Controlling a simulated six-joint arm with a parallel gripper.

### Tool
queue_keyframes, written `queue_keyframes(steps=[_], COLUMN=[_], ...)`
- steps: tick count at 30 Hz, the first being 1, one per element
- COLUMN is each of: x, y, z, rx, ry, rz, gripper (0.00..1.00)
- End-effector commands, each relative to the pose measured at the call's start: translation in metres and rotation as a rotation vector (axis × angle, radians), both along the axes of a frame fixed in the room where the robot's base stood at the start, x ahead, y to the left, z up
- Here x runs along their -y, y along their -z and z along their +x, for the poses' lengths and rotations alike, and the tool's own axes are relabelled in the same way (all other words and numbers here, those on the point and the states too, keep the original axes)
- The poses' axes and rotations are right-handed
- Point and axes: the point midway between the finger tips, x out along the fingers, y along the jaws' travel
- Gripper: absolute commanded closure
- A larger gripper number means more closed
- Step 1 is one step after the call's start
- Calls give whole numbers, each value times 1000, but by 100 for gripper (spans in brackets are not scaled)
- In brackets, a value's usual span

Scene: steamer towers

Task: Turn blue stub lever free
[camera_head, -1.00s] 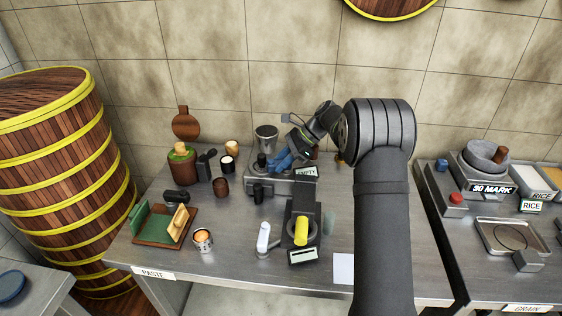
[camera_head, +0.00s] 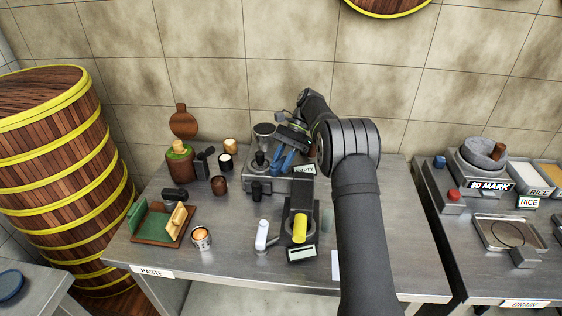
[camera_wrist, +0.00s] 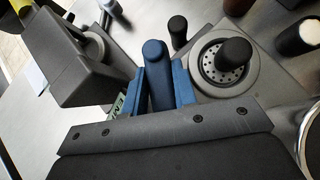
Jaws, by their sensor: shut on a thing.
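The blue stub lever (camera_wrist: 156,75) shows in the wrist view as a dark blue, round-ended post. My gripper (camera_wrist: 160,88) has a flat blue finger on either side of it and is shut on the lever. In the head view, my gripper (camera_head: 282,164) is at the grey machine (camera_head: 291,184) at the back of the PASTE table, left of the EMPTY label (camera_head: 305,169). I cannot make out the lever there between the fingers. The lever's base is hidden in both views.
A round drain with a black knob (camera_wrist: 235,53) is close right of my gripper in the wrist view. A black peg (camera_wrist: 178,29) stands beyond it. A grey block device (camera_wrist: 88,75) is on the left. The table's right side is clear.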

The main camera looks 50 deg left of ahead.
Motion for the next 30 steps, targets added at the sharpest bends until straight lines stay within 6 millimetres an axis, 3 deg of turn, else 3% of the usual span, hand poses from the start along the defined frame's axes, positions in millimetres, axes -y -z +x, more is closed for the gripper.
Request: queue_keyframes(steps=[14, 15, 18, 30], x=[0, 0, 0, 0], y=[-1, -1, -1, 0], z=[0, 0, 0, 0], rx=[2, 2, 2, 1], ry=[-16, -16, -16, -15], rz=[2, 2, 2, 1], gripper=[97, 73, 53, 53])
